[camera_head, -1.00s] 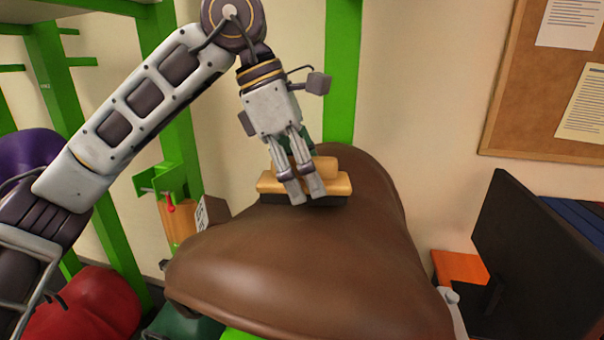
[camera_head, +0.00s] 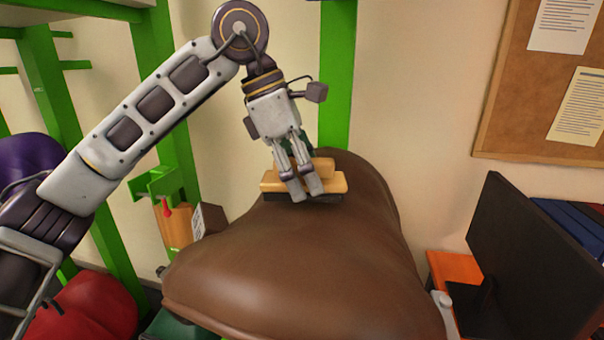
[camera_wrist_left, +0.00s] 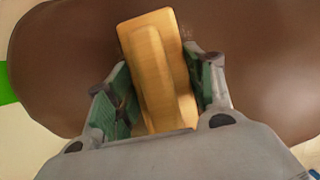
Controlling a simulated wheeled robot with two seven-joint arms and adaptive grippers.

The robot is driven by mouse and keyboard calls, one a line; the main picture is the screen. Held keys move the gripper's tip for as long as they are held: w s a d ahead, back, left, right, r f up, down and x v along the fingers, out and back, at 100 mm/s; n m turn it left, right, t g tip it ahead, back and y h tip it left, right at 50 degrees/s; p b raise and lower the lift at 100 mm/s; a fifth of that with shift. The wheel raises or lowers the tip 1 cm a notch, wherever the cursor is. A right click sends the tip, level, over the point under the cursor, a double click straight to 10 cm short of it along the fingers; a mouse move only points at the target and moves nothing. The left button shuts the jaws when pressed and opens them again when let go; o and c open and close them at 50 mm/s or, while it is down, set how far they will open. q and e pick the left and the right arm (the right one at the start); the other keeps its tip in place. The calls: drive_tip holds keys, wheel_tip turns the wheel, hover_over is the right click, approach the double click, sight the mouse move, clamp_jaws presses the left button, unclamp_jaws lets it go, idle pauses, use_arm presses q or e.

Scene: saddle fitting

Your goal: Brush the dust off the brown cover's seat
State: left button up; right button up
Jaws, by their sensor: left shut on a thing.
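The brown cover (camera_head: 295,270) fills the middle of the head view, a broad smooth saddle shape with its far end narrower. My left gripper (camera_head: 302,190) is over the far part of the seat and is shut on a wooden brush (camera_head: 334,183). The brush has a light wood back and dark bristles underneath, which appear to touch the cover. In the left wrist view the brush (camera_wrist_left: 155,60) lies between the green-padded fingers, with the brown cover (camera_wrist_left: 245,50) beneath it. I cannot make out dust on the cover. My right gripper is not in view.
A green post (camera_head: 338,75) stands right behind the cover. A dark monitor (camera_head: 535,255) is at the right, near an orange surface (camera_head: 455,268). Red (camera_head: 85,305) and purple (camera_head: 28,160) covers are at the left. A corkboard (camera_head: 510,110) hangs on the wall.

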use_arm(q)
drive_tip(key=shift+w+d, duration=0.15)
drive_tip(key=shift+w, duration=0.35)
drive_tip(key=shift+w+d+f+p, duration=0.1)
drive_tip(key=shift+w+d+p, duration=0.1)
drive_tip(key=shift+w+p, duration=0.6)
drive_tip(key=shift+w+d+f+p, duration=0.15)
drive_tip(key=shift+w+p, duration=0.2)
drive_tip(key=shift+w, duration=0.7)
drive_tip(key=shift+s+d+r, duration=0.1)
drive_tip(key=shift+s+d+p, duration=0.2)
drive_tip(key=shift+d+p, duration=0.1)
drive_tip(key=shift+d, duration=0.95)
drive_tip(key=shift+s, duration=0.15)
drive_tip(key=shift+s+a+b, duration=0.1)
drive_tip(key=shift+s+b, duration=0.25)
drive_tip(key=shift+s, duration=0.05)
drive_tip(key=shift+s+a+r+b, duration=0.15)
drive_tip(key=shift+s+b, duration=0.15)
drive_tip(key=shift+s, duration=0.35)
drive_tip(key=shift+s+a+r+b, duration=0.15)
drive_tip(key=shift+s+b, duration=0.1)
drive_tip(key=shift+s, duration=0.4)
